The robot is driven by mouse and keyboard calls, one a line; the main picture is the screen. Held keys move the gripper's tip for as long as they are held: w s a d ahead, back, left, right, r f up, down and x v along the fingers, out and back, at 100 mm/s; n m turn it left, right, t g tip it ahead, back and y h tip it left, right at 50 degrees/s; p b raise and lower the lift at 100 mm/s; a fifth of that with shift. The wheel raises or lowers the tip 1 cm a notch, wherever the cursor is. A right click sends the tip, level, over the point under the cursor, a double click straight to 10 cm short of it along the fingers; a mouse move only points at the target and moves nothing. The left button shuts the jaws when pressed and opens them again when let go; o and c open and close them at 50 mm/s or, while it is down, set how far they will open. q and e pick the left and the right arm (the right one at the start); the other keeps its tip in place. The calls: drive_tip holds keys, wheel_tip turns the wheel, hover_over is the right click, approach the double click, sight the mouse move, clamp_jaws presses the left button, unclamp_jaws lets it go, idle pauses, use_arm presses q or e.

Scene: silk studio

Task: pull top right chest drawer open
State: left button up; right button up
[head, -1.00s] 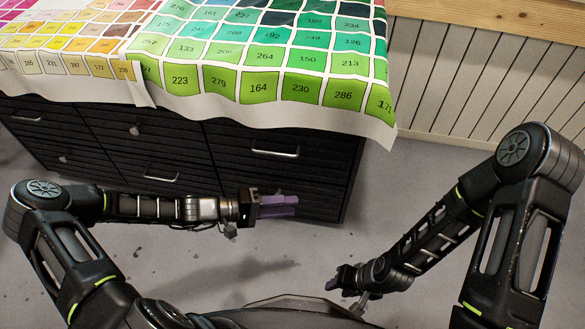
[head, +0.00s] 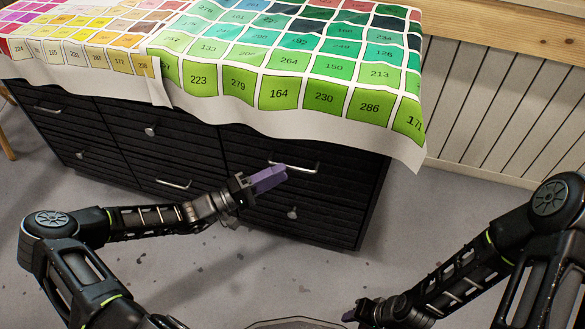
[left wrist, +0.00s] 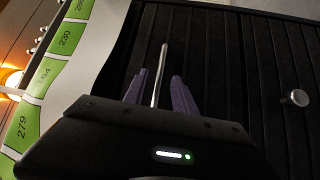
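The black chest (head: 205,160) has a top right drawer (head: 340,172) with a silver bar handle (head: 300,169); the drawer looks closed. My left gripper (head: 284,172) has purple fingers at the left end of this handle. In the left wrist view the gripper (left wrist: 158,90) is open, and the handle bar (left wrist: 163,62) shows between its two parted fingers, not clamped. How deep the bar sits between them I cannot tell. My right gripper (head: 349,315) is low in the head view, away from the chest; its finger gap is not clear.
A numbered colour-swatch cloth (head: 300,91) covers the chest top and hangs just above the handle. A round knob (head: 292,213) sits on the drawer below; it also shows in the left wrist view (left wrist: 295,98). Grey floor (head: 270,280) in front is free.

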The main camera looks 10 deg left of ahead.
sight(292, 166)
use_arm(q)
drive_tip(key=b+x, duration=0.1)
drive_tip(key=x, duration=0.4)
drive_tip(key=shift+c, duration=0.2)
clamp_jaws()
drive_tip(key=shift+f, duration=0.1)
idle(1.0)
